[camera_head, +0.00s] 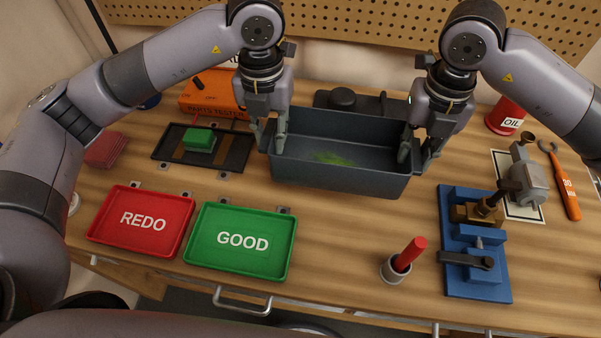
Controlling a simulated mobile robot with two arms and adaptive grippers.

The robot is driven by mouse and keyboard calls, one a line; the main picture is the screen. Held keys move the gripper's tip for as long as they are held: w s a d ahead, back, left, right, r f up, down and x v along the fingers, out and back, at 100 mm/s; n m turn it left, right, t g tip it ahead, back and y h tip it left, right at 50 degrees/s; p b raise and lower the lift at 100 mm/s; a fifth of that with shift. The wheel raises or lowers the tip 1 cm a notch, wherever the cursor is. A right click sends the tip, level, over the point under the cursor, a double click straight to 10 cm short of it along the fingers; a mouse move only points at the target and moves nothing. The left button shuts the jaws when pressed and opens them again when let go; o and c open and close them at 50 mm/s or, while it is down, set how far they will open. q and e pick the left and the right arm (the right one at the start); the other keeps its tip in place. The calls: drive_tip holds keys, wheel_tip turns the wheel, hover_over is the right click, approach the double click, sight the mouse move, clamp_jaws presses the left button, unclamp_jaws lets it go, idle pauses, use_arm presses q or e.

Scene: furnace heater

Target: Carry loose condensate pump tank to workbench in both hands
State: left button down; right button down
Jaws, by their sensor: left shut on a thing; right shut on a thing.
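The condensate pump tank (335,178) is a dark grey open-topped box with a green stain on its inside floor. It is at the middle of the workbench (345,230), level, on or just above the top; I cannot tell which. My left gripper (278,140) is shut on the tank's left end wall. My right gripper (408,153) is shut on its right end wall. The fingers partly hide both end walls. A dark lid-like part with a round cap (342,98) shows behind the tank, partly hidden by it.
A red REDO tray (143,222) and green GOOD tray (240,241) lie front left. An orange parts tester (210,92) and a black tray with a green block (200,139) are back left. A blue fixture (476,245), a cup with a red stick (396,270) and an oil can (505,117) are right.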

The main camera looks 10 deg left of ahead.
use_arm(q)
drive_tip(key=shift+a+f+b, duration=0.15)
drive_tip(key=shift+f+b, duration=0.15)
drive_tip(key=shift+f, duration=0.35)
use_arm(e)
drive_tip(key=shift+d+f, duration=0.2)
drive_tip(key=shift+f, duration=0.4)
use_arm(q)
drive_tip(key=shift+f, duration=0.2)
use_arm(e)
drive_tip(key=shift+f, duration=0.15)
